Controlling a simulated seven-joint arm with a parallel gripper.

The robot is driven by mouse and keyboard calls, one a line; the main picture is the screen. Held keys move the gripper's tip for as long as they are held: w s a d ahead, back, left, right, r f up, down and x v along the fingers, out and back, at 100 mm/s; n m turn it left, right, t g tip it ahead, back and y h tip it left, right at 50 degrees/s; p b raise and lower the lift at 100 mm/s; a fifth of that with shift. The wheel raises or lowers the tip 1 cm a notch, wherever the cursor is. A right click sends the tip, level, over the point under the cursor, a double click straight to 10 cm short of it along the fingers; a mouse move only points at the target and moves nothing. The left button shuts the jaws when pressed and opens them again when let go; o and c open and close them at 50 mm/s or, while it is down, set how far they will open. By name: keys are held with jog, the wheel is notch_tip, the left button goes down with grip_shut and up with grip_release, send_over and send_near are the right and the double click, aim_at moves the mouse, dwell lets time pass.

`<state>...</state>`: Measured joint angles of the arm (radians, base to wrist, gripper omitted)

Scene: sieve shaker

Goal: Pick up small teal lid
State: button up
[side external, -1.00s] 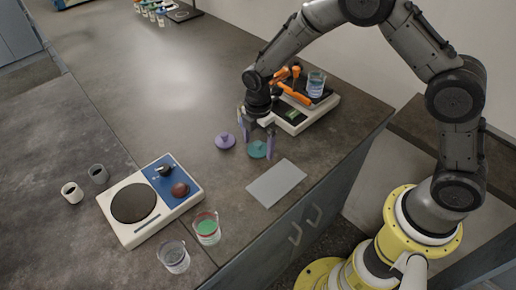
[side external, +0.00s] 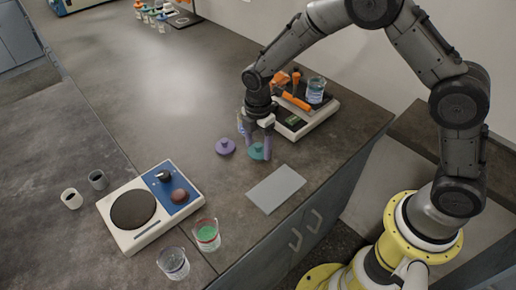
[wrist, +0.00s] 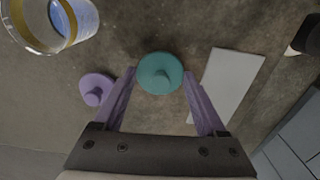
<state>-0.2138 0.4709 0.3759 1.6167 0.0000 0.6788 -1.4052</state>
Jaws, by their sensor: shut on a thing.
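The small teal lid (side external: 256,153) is a round disc with a knob on top, on the dark bench. In the wrist view the teal lid (wrist: 158,72) lies between my two purple fingers. My gripper (side external: 257,146) points down over it and is shut on it; it also shows in the wrist view (wrist: 160,75). I cannot see any clear gap between the lid and the bench. A purple lid (side external: 225,146) with a knob lies just left of the teal one, and also shows in the wrist view (wrist: 96,89).
A grey flat plate (side external: 276,189) lies in front of the lids. A hotplate (side external: 181,211), two glasses of green (side external: 206,235) and grey (side external: 173,264) contents, and two small cups (side external: 71,199) stand front left.

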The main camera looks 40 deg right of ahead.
jog(key=s+d+r+n, duration=0.1)
jog(key=s+d+r, duration=0.2)
jog(key=s+r, duration=1)
jog(key=w+d+r+n, duration=0.2)
jog(key=w+d+r, duration=0.2)
jog(key=w+d, duration=0.5)
jog(key=w+d+r+m, duration=0.1)
jog(key=w+d, duration=0.6)
jog(key=d, duration=0.1)
jog(key=d+f+m, duration=0.2)
jog(key=d+f, duration=0.3)
jog(key=d, duration=0.2)
jog(key=shift+s+f, duration=0.25)
jog(key=shift+s, duration=0.05)
jog(key=shift+f, duration=1)
dwell(3.0)
